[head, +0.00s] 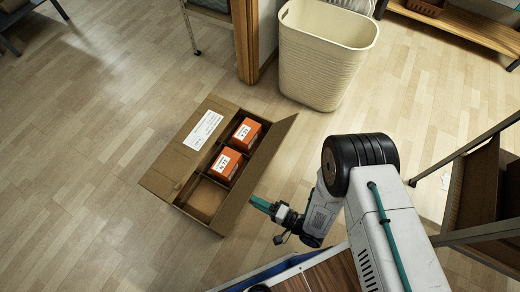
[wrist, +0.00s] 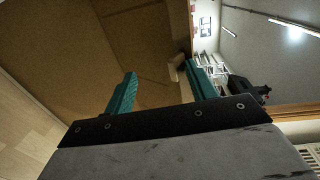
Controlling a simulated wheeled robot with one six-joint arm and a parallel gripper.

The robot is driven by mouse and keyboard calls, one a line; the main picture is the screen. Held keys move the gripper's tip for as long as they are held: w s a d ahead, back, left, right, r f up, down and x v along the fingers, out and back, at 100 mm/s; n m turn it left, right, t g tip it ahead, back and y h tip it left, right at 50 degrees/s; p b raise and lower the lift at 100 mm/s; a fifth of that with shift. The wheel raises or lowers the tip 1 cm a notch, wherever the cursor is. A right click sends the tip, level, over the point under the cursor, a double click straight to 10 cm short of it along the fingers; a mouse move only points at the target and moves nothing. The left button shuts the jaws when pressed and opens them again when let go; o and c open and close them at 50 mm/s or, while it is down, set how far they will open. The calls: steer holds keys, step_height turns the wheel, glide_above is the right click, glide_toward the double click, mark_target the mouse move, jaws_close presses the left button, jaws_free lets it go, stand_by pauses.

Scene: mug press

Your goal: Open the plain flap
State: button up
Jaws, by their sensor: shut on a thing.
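A cardboard box (head: 178,192) sits on the wood floor in the head view. Its left half is covered by a flap (head: 190,140) with a white label. The plain flap (head: 268,165) on the right side stands up and leans outward, leaving that half uncovered. Two orange packages (head: 226,165) (head: 246,134) with white labels sit in compartments there; the near compartment looks empty. My gripper (head: 259,203) is at the near right end of the plain flap. In the wrist view its teal fingers (wrist: 158,88) are around brown cardboard; the exact contact is hard to see.
A cream bin (head: 325,60) stands behind the box to the right, beside a wooden post (head: 246,40). A metal-framed shelf (head: 480,195) is at the right. The floor left of the box is clear.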

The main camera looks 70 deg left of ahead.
steer(key=shift+o, duration=0.2)
steer(key=shift+s+d+f, duration=0.1)
steer(key=shift+s+f, duration=0.05)
steer(key=shift+f, duration=0.25)
steer(key=o, duration=0.8)
steer(key=shift+c, duration=0.2)
steer(key=shift+c, duration=0.3)
steer(key=shift+w+d, duration=0.2)
steer(key=shift+d, duration=0.05)
steer(key=shift+c, duration=0.5)
steer(key=v, duration=0.7)
steer(key=shift+w+a+r, duration=0.1)
steer(key=shift+r, duration=0.15)
steer(key=shift+c, duration=1.2)
steer(key=shift+a, duration=0.1)
